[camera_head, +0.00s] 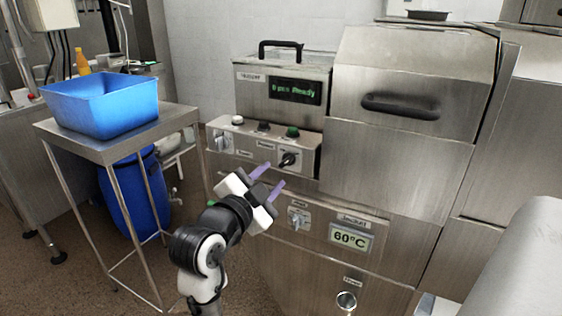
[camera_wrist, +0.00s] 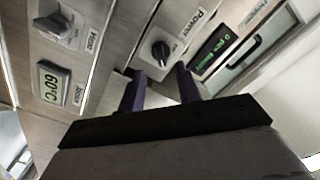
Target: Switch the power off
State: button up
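The steel machine has a control panel with a black rotary knob (camera_head: 288,159) at its right end. The wrist view shows the black knob (camera_wrist: 160,50) straight beyond the fingers, beside a label (camera_wrist: 198,18) that appears to read "Power". My gripper (camera_head: 270,178) has two purple fingers, spread apart with nothing between them. It is just in front of the panel, a little below and left of the knob. In the wrist view the gripper (camera_wrist: 160,82) is open and pointing at the knob, apparently not touching it.
A green-lit display (camera_head: 295,90) is above the panel. A lower grey knob (camera_head: 299,219) and a "60°C" display (camera_head: 350,237) sit below. A round button (camera_head: 346,300) is lower still. A blue basket (camera_head: 100,104) stands on a steel table at left.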

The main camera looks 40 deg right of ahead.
aim_at(284, 165)
jog(key=p+x, duration=0.1)
jog(key=x, duration=0.5)
jog(key=shift+a, duration=0.1)
jog(key=shift+c, duration=0.4)
grip_shut()
